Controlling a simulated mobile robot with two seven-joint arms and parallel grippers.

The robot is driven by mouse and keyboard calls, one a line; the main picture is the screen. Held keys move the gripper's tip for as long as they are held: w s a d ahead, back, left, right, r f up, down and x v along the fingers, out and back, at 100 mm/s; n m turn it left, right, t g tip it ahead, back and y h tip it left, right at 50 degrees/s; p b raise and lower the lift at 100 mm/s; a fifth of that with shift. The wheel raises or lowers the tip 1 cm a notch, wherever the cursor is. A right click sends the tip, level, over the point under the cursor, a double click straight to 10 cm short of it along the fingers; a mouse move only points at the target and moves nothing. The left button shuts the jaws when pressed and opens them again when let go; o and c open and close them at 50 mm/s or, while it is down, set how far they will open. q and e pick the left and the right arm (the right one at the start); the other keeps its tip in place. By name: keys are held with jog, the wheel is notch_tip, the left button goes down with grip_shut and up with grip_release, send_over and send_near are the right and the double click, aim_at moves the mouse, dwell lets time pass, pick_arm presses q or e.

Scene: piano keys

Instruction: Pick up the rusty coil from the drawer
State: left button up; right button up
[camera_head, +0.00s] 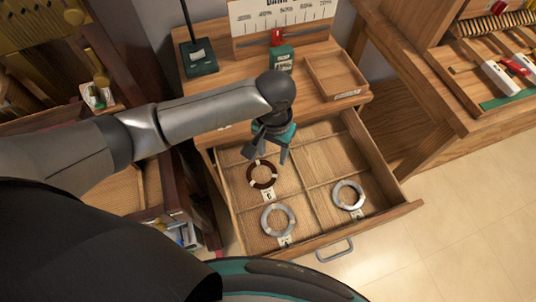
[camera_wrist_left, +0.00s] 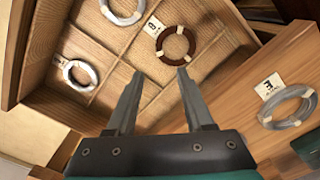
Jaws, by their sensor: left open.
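The rusty coil (camera_head: 251,180) is a dark brown ring with pale bands, lying with a tag in the back left compartment of the open wooden drawer (camera_head: 375,222). It also shows in the left wrist view (camera_wrist_left: 193,46), just beyond the fingertips. My left gripper (camera_head: 267,157) is open and empty, pointing down above the back of the drawer, close to the coil but apart from it. In the left wrist view its two fingers (camera_wrist_left: 159,74) are spread, with nothing between them. My right gripper is not in view.
Two silver coils, one at front left (camera_head: 265,222) and one at right (camera_head: 336,196), lie in other compartments. Another pale coil (camera_wrist_left: 268,116) with a tag lies on the wooden top beside the drawer. An empty wooden tray (camera_head: 352,94) stands on the desk.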

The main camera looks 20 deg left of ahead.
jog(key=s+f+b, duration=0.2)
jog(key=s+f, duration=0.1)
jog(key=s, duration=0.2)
pick_arm(q)
jog(key=b, duration=0.2)
send_over(273, 180)
notch_tip(273, 180, down, 9)
jog(key=shift+a+r, duration=0.1)
jog(key=shift+a, duration=0.05)
jog(key=shift+f, duration=0.8)
notch_tip(273, 180, down, 4)
jog(key=shift+f+b, duration=0.15)
jog(key=shift+b, duration=1.05)
jog(key=shift+f, duration=0.2)
jog(key=c, duration=0.6)
grip_shut()
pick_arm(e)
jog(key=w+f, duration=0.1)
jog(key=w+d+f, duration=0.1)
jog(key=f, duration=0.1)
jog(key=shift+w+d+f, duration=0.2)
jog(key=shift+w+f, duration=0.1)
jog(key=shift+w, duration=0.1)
